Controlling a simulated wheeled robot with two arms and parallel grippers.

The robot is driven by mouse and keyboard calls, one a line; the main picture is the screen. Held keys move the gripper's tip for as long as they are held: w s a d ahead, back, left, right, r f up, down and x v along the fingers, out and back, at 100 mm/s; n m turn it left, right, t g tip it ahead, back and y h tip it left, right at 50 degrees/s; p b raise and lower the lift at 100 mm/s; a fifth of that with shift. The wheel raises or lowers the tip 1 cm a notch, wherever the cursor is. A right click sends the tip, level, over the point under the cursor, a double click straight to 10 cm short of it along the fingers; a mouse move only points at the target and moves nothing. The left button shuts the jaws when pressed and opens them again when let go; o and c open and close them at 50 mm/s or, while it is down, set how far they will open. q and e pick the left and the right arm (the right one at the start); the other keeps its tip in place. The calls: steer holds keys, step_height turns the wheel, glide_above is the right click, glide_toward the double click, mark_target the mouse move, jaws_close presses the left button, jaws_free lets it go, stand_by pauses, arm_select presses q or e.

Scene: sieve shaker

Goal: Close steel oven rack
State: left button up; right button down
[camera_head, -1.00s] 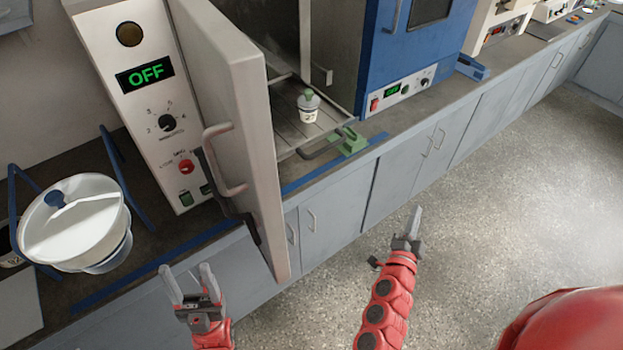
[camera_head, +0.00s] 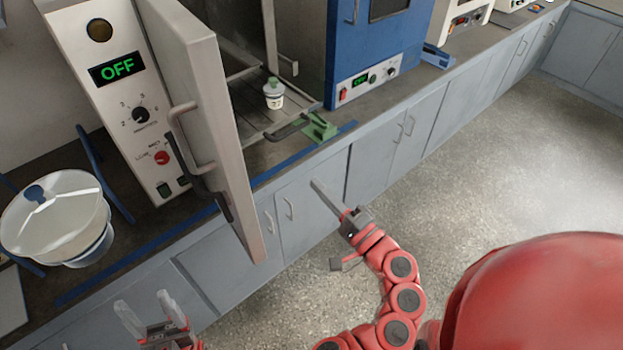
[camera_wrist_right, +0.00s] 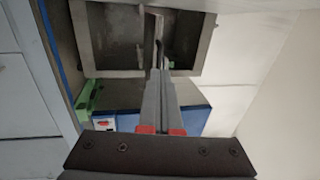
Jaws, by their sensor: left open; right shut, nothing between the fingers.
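The oven on the bench has its door (camera_head: 200,110) swung open toward me. Its steel rack (camera_head: 264,112) is pulled out of the chamber, with a dark handle (camera_head: 287,130) at its front edge. A small white bottle with a green cap (camera_head: 273,94) stands on the rack. My right gripper (camera_head: 325,192) is shut and empty, in front of the cabinets, below and to the right of the rack handle and apart from it. The right wrist view shows its closed fingers (camera_wrist_right: 159,95) pointing toward the oven chamber. My left gripper (camera_head: 146,312) is open and empty at the lower left, below the door.
A green block (camera_head: 319,126) sits by the rack handle on the bench edge. A blue oven (camera_head: 370,50) stands right of the rack. A white lidded bowl (camera_head: 55,218) stands at the left. The floor in front of the cabinets is clear.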

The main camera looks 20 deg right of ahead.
mark_target(277, 142)
steer(key=p+x, duration=0.5)
steer(key=x, duration=0.6)
steer(key=shift+r+p, duration=0.15)
steer(key=shift+p, duration=0.15)
steer(key=shift+w+a, duration=0.15)
steer(key=shift+w, duration=0.35)
